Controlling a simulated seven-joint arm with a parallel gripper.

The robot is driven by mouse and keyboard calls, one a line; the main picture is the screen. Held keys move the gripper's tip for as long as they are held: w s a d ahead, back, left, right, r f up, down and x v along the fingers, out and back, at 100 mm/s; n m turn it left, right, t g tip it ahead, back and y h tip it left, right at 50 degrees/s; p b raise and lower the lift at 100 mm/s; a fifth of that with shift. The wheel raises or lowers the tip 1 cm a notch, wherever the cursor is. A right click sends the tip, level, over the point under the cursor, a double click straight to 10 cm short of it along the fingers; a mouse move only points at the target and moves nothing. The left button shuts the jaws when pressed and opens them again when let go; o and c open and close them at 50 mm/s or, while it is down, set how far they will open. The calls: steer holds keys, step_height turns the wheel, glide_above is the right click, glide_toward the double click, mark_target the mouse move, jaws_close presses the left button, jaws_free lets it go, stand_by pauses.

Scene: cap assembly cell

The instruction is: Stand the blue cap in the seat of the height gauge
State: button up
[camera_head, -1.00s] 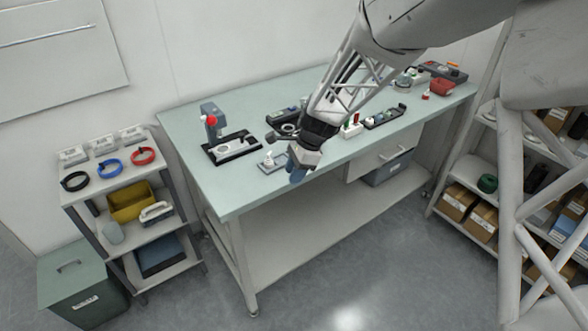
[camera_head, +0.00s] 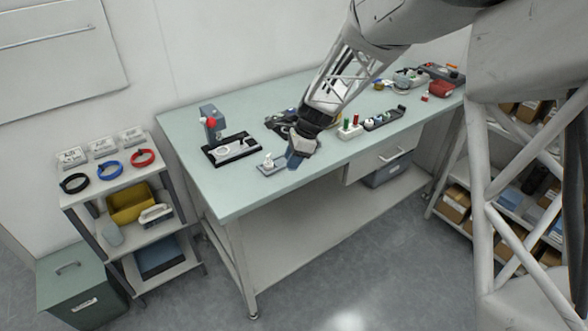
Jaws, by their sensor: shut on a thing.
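My gripper (camera_head: 296,158) is low over the front edge of the bench, pointing down. It is shut on a small blue piece, which I take to be the blue cap; the fingers and the distance hide its outline. A small grey base with a white upright part (camera_head: 268,161) stands just left of my gripper, with a narrow gap between them in the picture. I cannot tell for sure whether it is the height gauge. A grey upright device with a red knob (camera_head: 211,122) stands farther left, behind a black tray (camera_head: 217,158) with pale parts.
A white block with green and red pegs (camera_head: 349,130) and a dark tray (camera_head: 384,119) lie to the right. Dark items sit partly behind my gripper. The bench top (camera_head: 225,190) is clear at front left. A shelf with coloured rings (camera_head: 109,167) stands left of the bench.

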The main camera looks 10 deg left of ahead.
steer(key=w+a+r+m+t, duration=0.1)
steer(key=w+a+m, duration=0.1)
steer(key=w, duration=0.7)
steer(key=w+a+r+m+t, duration=0.1)
steer(key=w+m, duration=0.3)
steer(key=w, duration=0.5)
steer(key=w+a+r+m+t, duration=0.1)
steer(key=w+a+m, duration=0.3)
steer(key=w, duration=0.5)
steer(key=shift+w+r+t, duration=0.15)
steer(key=shift+r+t, duration=0.05)
steer(key=shift+t, duration=0.2)
steer(key=shift+d+f+h, duration=0.1)
steer(key=shift+f+h, duration=0.15)
steer(key=shift+h, duration=0.05)
steer(key=shift+f, duration=3.1)
steer(key=shift+f, duration=0.7)
steer(key=o, duration=0.7)
steer(key=shift+r, duration=0.15)
steer(key=shift+r, duration=3.4)
